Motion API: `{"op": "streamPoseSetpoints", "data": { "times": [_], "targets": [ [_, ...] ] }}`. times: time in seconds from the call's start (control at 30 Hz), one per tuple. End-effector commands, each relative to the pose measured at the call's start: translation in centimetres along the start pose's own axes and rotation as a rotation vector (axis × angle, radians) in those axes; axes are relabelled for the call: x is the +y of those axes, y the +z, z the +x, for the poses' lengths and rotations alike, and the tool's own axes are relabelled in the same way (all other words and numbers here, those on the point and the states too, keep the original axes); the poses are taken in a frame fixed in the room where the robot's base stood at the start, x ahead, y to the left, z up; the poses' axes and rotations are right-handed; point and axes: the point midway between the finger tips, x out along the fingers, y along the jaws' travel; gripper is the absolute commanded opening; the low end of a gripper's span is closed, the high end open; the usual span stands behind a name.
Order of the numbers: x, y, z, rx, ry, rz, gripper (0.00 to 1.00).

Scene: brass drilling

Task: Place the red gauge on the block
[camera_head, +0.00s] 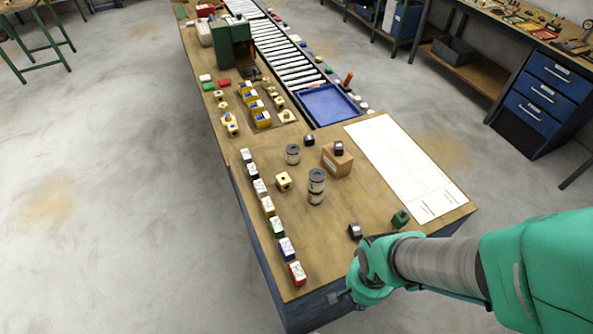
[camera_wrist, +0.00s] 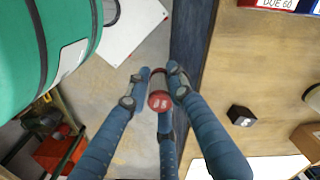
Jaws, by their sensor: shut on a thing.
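My gripper (camera_wrist: 160,88) has its blue fingers closed around the red gauge (camera_wrist: 160,101), a small cylinder with a red face, in the wrist view. It is held beside the bench's dark side, over the floor. In the head view my gripper (camera_head: 340,297) is just off the bench's front edge, and the gauge cannot be made out there. A red block with a white label (camera_head: 297,273) stands nearest in a row of labelled blocks. A brown box-like block (camera_head: 338,164) with a dark piece on it stands farther back. Which block the task means cannot be told.
The wooden bench (camera_head: 325,255) also holds a dark piece (camera_head: 355,230), a green piece (camera_head: 400,218), stacked grey cylinders (camera_head: 316,187) and a white sheet (camera_head: 405,170). Bare wood lies between the red block and the dark piece. A blue tray (camera_head: 328,104) lies farther back.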

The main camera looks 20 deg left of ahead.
Motion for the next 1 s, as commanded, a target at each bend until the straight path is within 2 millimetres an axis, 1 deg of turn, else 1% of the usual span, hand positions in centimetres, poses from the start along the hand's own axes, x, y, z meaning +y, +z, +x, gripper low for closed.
{"op": "streamPoseSetpoints", "data": {
  "times": [0.27, 0.5, 0.7, 1.0],
  "targets": [
    [-4.1, -4.3, -1.5, -0.002, 0.001, -0.036, 0.00],
    [-9.2, -9.1, -2.9, -0.001, 0.000, -0.078, 0.00],
    [-13.6, -12.8, -3.7, -0.001, 0.001, -0.113, 0.00],
    [-20.3, -17.4, -4.3, -0.002, 0.001, -0.164, 0.00]
  ]
}}
